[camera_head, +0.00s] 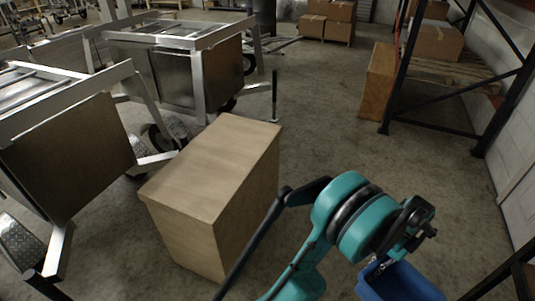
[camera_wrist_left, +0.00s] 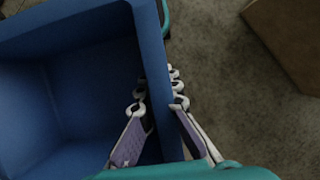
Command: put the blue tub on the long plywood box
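The long plywood box (camera_head: 205,172) stands on the floor at the middle of the head view, its flat top bare. The blue tub (camera_head: 402,283) shows only in part at the bottom right of the head view, to the right of the box and apart from it. In the left wrist view the tub (camera_wrist_left: 75,75) fills the left side, and it looks empty. My left gripper (camera_wrist_left: 157,92) has one finger inside the tub and one outside, closed on its wall. In the head view this gripper is mostly hidden behind my teal arm. My right gripper is not in view.
Aluminium trailers (camera_head: 180,38) stand left of and behind the box, one close to its left side. A black shelf rack (camera_head: 397,75) with cartons (camera_head: 433,40) stands at the right.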

